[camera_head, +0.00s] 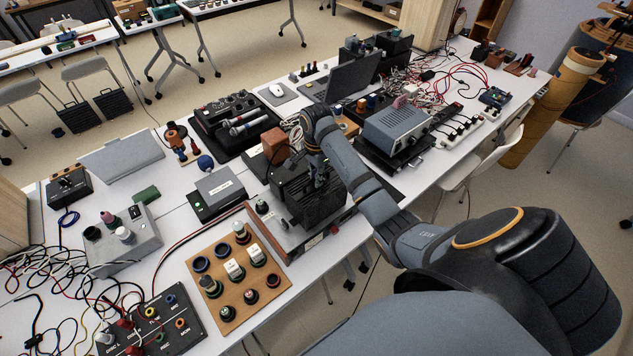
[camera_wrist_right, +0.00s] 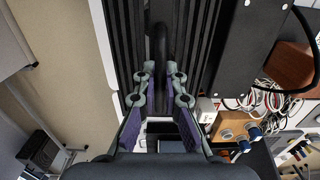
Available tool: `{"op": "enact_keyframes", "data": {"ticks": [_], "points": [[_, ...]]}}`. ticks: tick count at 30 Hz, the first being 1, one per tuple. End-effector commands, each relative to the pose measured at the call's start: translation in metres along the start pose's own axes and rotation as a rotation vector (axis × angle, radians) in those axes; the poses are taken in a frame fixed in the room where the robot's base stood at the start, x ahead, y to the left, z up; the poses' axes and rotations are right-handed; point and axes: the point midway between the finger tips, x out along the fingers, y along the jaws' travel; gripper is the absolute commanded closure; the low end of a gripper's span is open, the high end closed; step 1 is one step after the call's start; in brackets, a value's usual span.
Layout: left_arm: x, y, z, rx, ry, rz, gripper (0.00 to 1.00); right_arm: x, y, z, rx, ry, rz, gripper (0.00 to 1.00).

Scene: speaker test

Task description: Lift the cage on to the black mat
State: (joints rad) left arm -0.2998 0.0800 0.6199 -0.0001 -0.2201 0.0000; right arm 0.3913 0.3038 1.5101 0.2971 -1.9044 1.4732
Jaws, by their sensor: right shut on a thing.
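The cage (camera_head: 312,208) is a black ribbed box near the table's front edge. It is over a low grey-topped case with a wooden side (camera_head: 318,238); I cannot tell whether it touches it. My right gripper (camera_head: 320,180) reaches down on to the cage's top. In the right wrist view the ribbed top (camera_wrist_right: 125,50) fills the upper middle, and my right gripper (camera_wrist_right: 160,100) is shut on the cage's dark handle (camera_wrist_right: 159,48). A black mat-like surface (camera_head: 205,148) lies under microphones at the back left. My left gripper is not in view.
A wooden board with knobs (camera_head: 226,318) lies left of the cage. A small grey-and-black box (camera_head: 218,188) and a brown block (camera_head: 275,143) stand close behind. A grey instrument (camera_head: 396,125) stands to the right. Loose cables (camera_head: 450,82) clutter the far right.

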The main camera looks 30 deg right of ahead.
Motion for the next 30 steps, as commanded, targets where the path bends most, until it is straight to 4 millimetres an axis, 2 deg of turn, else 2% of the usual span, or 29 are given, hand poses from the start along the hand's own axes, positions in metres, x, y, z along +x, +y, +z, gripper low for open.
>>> {"op": "enact_keyframes", "data": {"ticks": [17,20,24,30], "points": [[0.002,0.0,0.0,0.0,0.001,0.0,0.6,-0.005,-0.001,0.0,0.0,0.001,-0.003,1.0],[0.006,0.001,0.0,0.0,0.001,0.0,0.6,-0.021,-0.002,-0.001,0.001,0.003,-0.007,1.0],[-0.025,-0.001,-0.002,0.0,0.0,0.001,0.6,-0.068,-0.001,0.0,0.0,0.001,-0.002,1.0],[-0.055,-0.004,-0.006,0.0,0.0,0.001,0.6,-0.097,0.0,0.0,0.0,0.0,-0.001,1.0]]}}
